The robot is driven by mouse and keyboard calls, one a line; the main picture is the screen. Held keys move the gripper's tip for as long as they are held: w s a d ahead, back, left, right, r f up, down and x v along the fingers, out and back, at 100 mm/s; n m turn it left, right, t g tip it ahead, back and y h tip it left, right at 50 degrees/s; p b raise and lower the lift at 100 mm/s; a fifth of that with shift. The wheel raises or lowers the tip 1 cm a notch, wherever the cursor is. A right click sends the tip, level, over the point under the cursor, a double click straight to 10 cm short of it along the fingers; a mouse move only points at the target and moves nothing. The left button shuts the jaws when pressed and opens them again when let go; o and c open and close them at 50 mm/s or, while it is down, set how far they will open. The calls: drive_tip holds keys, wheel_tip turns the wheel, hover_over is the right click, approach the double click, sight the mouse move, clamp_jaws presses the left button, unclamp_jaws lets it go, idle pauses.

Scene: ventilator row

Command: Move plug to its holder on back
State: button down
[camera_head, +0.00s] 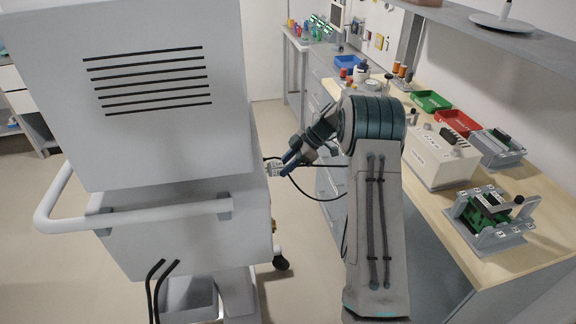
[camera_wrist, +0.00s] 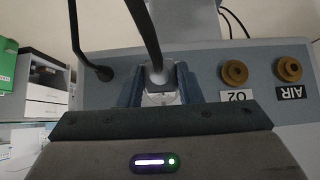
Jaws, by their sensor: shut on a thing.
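My gripper (camera_head: 287,166) is at the right side of the large grey ventilator (camera_head: 170,150), its fingers pointing down and left. In the wrist view its two blue-grey fingers (camera_wrist: 158,88) are shut on the plug (camera_wrist: 158,76), a pale grey piece with a thick black cable rising from it. The plug also shows small and pale in the head view (camera_head: 274,169), close to the ventilator's side. Whether it touches the panel is hidden by my gripper.
The ventilator's side panel has brass ports marked O2 (camera_wrist: 234,72) and AIR (camera_wrist: 288,69), and another black cable end (camera_wrist: 104,73). A white handle (camera_head: 130,219) juts from the back. A workbench (camera_head: 480,268) with trays and devices stands right. Floor between is clear.

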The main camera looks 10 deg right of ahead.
drive_tip(key=shift+a+b, duration=0.4)
drive_tip(key=shift+a, duration=0.65)
idle(0.7)
